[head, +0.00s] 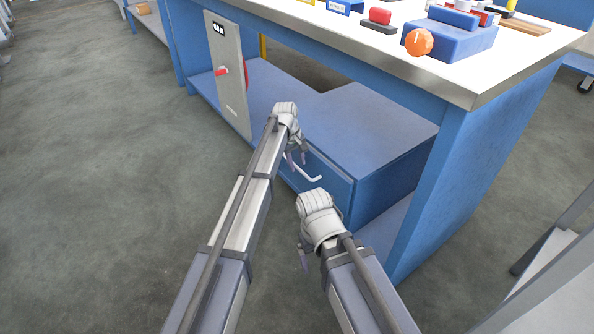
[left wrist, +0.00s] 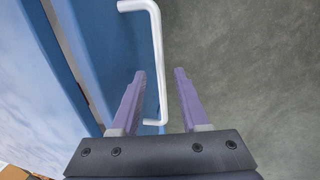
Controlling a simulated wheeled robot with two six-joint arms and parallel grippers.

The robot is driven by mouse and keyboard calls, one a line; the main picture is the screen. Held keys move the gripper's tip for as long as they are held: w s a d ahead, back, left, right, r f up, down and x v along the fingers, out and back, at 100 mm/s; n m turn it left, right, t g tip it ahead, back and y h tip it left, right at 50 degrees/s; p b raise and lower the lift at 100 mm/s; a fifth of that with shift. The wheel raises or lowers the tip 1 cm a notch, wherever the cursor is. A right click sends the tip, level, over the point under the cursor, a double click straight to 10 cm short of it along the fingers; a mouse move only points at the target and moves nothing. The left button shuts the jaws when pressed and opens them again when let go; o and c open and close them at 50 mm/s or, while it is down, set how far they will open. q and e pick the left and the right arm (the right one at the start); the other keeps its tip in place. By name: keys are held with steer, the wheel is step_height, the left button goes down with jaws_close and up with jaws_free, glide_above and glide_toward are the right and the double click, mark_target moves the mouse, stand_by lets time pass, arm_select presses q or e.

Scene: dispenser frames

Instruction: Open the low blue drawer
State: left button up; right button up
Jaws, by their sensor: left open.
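The low blue drawer (head: 328,180) sits under the workbench. It also shows in the left wrist view (left wrist: 98,40). Its white bar handle (head: 312,178) stands out from the front, and in the left wrist view the handle (left wrist: 159,50) runs down between my finger lines. My left gripper (head: 297,159) is at the handle. In the left wrist view its purple fingers (left wrist: 160,72) are apart, one on each side of the bar; whether they touch it I cannot tell. My right gripper (head: 303,258) is low in front of the bench, its fingers mostly hidden by its wrist.
The bench's white top (head: 470,80) overhangs the drawer, with a blue box with an orange knob (head: 419,42) on it. A grey panel with a red knob (head: 228,75) stands left of the drawer. A blue bench leg (head: 425,190) is at right. Floor in front is clear.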

arm_select(q)
steer(key=shift+f, duration=0.4)
jaws_close()
stand_by(1.2)
